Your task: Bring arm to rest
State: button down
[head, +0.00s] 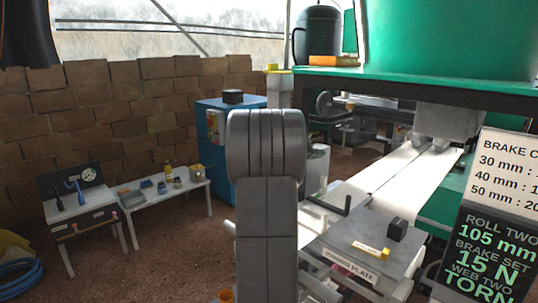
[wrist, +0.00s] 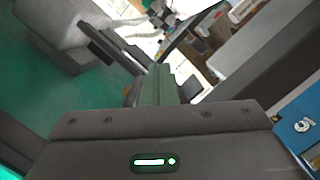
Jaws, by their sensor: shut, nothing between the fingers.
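My arm (head: 267,190) stands upright in the middle of the head view and hides part of the machine behind it. My gripper (wrist: 160,78) shows in the wrist view, its fingers together with nothing between them. It points out over a blurred, tilted scene and touches nothing that I can see. The gripper itself does not show in the head view.
A machine with white paper webs (head: 405,175) and a plate table (head: 365,250) stands at the right, beside a sign (head: 495,220). A blue cabinet (head: 212,150) and a low white bench (head: 150,205) stand at the left. The brown floor (head: 150,265) at front left is mostly clear.

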jog(key=shift+w+a+r+n+p, duration=0.3)
jog(key=shift+w+a+n+p, duration=0.5)
jog(key=shift+p, duration=1.8)
jog(key=shift+w, duration=0.1)
jog(key=shift+f, duration=0.1)
